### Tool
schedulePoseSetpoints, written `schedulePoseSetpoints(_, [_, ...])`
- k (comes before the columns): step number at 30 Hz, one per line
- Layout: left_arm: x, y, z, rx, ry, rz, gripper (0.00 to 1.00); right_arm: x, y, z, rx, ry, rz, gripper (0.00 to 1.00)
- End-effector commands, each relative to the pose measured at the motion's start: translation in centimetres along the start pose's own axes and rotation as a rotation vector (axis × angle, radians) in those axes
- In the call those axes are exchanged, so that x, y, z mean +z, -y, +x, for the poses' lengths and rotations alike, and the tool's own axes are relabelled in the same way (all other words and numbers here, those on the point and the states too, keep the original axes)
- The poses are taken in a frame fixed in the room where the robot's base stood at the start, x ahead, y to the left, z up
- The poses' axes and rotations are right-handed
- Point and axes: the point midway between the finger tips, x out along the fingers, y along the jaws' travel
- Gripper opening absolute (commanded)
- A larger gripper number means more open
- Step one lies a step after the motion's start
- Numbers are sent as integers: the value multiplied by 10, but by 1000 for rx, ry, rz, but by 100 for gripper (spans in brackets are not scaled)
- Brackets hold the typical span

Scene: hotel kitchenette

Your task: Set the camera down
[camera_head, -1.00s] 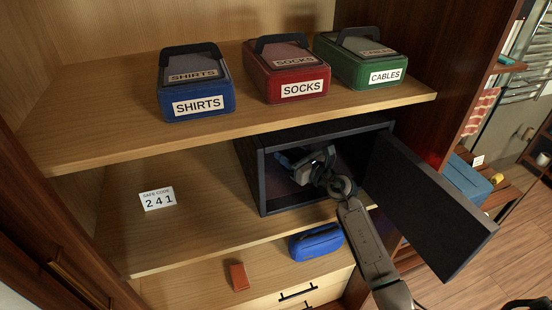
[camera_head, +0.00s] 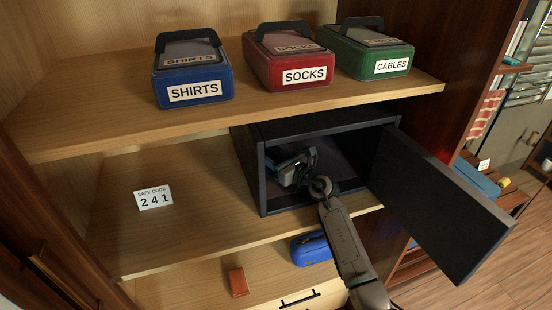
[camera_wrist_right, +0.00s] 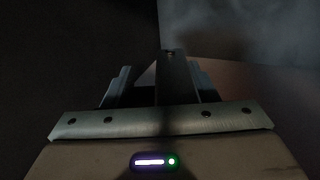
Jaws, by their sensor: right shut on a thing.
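My right gripper (camera_head: 290,168) reaches through the open front of a dark safe (camera_head: 262,185) on the middle shelf. It is inside, near the left wall. In the right wrist view its two fingers (camera_wrist_right: 160,85) are shut on a dark grey thing (camera_wrist_right: 173,75) between them, which I take for the camera. The wrist view is very dark, so the camera's shape is unclear. In the head view the camera is not distinguishable from the gripper, and I cannot tell whether it touches the safe floor. My left gripper is not in view.
The safe door (camera_head: 440,205) stands wide open to the right of my arm. The shelf above holds blue (camera_head: 165,90), red (camera_head: 262,72) and green (camera_head: 350,62) boxes. A code card (camera_head: 153,199) is left of the safe. A blue pouch (camera_head: 312,250) and brown item (camera_head: 238,282) lie below.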

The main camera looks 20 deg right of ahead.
Motion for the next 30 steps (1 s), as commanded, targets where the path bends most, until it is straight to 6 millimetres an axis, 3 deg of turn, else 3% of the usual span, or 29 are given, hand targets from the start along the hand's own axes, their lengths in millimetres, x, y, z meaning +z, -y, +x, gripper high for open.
schedulePoseSetpoints(5, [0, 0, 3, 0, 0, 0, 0, -4, 0, 0, 0, 1, -1, 16])
schedulePoseSetpoints(6, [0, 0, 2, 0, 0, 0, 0, -3, 0, 0, 0, 0, 0, 60])
schedulePoseSetpoints(9, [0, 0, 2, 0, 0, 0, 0, -3, 0, 0, 0, 0, 0, 74])
schedulePoseSetpoints(20, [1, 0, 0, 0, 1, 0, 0, 0, 0, -3, 0, -1, -1, 74])
schedulePoseSetpoints(30, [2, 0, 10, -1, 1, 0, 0, -3, 1, -71, -1, -3, -5, 74])
